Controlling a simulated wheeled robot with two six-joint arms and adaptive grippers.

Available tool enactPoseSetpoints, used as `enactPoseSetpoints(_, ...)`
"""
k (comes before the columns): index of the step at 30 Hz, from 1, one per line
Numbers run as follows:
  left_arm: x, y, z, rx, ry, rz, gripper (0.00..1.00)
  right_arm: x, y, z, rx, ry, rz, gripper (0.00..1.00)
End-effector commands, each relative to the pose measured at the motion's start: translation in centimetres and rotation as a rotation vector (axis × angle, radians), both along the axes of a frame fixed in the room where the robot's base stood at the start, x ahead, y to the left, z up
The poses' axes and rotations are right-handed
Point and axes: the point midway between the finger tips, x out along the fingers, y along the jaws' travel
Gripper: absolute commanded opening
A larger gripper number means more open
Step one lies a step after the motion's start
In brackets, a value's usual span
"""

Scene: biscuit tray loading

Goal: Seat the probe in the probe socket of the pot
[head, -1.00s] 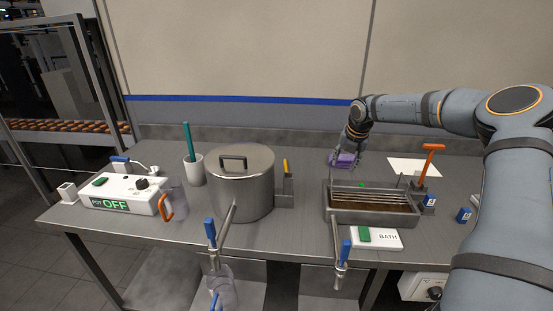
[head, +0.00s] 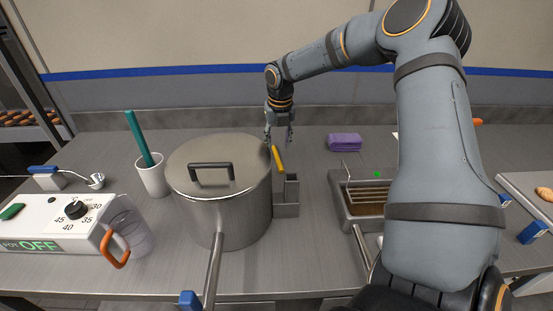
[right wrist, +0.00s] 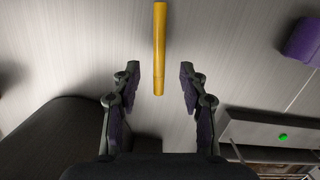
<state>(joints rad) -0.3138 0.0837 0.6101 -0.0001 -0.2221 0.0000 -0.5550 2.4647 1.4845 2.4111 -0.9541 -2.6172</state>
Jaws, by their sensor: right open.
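The pot (head: 222,219) is a steel vessel with a lid and black handle, left of centre in the head view. I cannot make out the probe socket. My right gripper (head: 279,146) is open and empty, close above or behind the yellow stick. In the right wrist view the yellow stick (right wrist: 160,48) shows between the open fingers (right wrist: 160,80), untouched. My left gripper is not in view.
A white cup (head: 153,178) with a teal handle stands left of the pot. The control box (head: 55,222) reads OFF, and a clear jug (head: 130,228) stands beside it.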

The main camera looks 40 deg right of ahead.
Motion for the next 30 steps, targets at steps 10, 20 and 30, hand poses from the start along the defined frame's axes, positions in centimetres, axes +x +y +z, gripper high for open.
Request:
enactPoseSetpoints(10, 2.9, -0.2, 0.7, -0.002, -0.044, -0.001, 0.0, 0.2, 0.0, -3.3, 0.0, 0.004, -0.001, 0.43)
enactPoseSetpoints(20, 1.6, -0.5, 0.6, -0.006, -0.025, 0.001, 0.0, 0.6, -0.2, -5.4, 0.0, -0.002, -0.001, 0.43)
enactPoseSetpoints(30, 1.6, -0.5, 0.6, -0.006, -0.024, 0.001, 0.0, 0.6, -0.2, -5.4, 0.0, -0.002, -0.001, 0.05)
